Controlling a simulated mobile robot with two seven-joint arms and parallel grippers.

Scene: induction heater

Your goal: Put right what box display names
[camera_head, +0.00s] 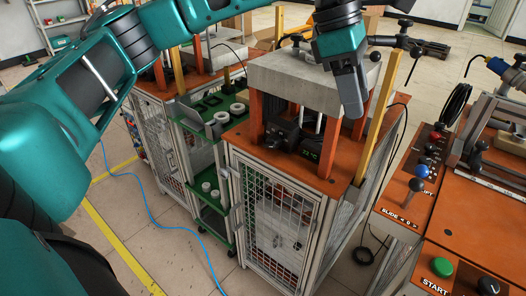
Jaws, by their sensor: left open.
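A small black box (284,136) with a lit display (309,154) stands on the orange top of the middle caged station, under a grey block. My left gripper (351,104) hangs from the top, pointing down, in front of the grey block and to the right of the box. It is open, seen nearly edge-on, with nothing visible in it. My right gripper is not in view.
The right-hand orange panel bears a blue-knobbed lever (422,172), a black-knobbed lever (416,185), a "SLIDE" label, a green START button (442,266) and a black knob (488,286). A green shelf cart (203,150) holds pale rings. Posts and a yellow bar (379,118) flank the gripper.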

